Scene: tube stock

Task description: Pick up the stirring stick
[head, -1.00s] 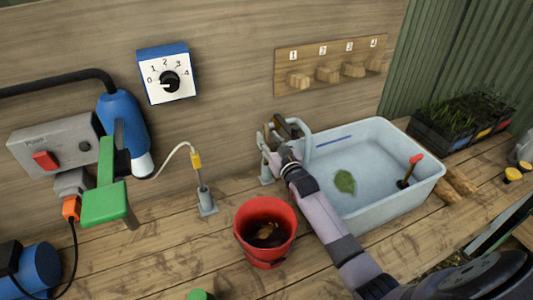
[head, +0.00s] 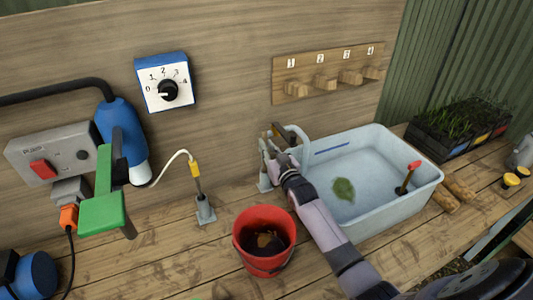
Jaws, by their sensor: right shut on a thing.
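I cannot make out a stirring stick for certain. My right gripper (head: 271,148) is at the grey tap (head: 307,150) at the left end of the basin. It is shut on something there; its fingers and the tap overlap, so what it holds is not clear. A dark brown piece (head: 291,134) shows beside the fingers, and I cannot tell if it is part of the tap. A short dark rod with a red top (head: 413,165) leans upright in the basin, apart from the gripper. My left gripper is not in view.
The pale basin (head: 432,183) holds a green leaf (head: 344,190). A red bucket (head: 264,265) with brown contents stands in front of the tap, left of my arm. A numbered peg board (head: 300,70) and dial (head: 168,92) are on the wall. A plant tray (head: 440,150) stands at right.

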